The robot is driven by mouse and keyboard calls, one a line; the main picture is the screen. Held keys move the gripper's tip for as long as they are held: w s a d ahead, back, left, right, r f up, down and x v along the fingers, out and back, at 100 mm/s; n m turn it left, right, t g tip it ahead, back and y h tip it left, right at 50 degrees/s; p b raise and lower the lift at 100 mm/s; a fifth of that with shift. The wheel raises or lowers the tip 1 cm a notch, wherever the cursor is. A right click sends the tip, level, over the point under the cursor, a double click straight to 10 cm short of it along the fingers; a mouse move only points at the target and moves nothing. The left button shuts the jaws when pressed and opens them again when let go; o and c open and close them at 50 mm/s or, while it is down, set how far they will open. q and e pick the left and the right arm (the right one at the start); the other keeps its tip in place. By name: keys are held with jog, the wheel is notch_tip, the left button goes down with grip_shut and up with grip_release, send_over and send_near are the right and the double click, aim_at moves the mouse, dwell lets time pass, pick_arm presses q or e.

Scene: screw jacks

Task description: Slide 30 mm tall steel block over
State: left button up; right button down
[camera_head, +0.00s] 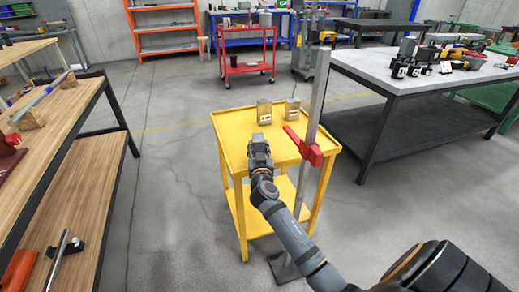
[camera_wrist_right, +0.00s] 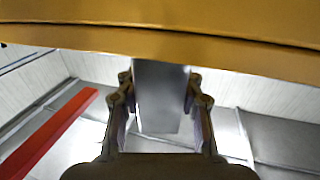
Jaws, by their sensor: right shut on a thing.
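My right gripper (camera_head: 259,152) is at the near left edge of the yellow table (camera_head: 232,122). It is shut on a grey steel block (camera_head: 258,139), which also shows between the fingers in the right wrist view (camera_wrist_right: 160,95). I cannot tell whether the block touches the tabletop. Two more steel blocks stand farther back on the table, a left one (camera_head: 264,112) and a right one (camera_head: 292,110), each with a small pale label too small to read. Which block is 30 mm tall cannot be told. My left gripper is not in view.
A tall grey post (camera_head: 319,95) with a red arm (camera_head: 304,148) stands at the table's right side, the arm reaching over the top. Wooden benches (camera_head: 60,95) lie left and a grey workbench (camera_head: 390,75) right. The table's middle is mostly clear.

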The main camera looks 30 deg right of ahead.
jog(key=c, duration=0.8)
grip_release()
jog(key=shift+o, duration=0.2)
jog(key=v, duration=1.2)
jog(key=shift+f, duration=0.1)
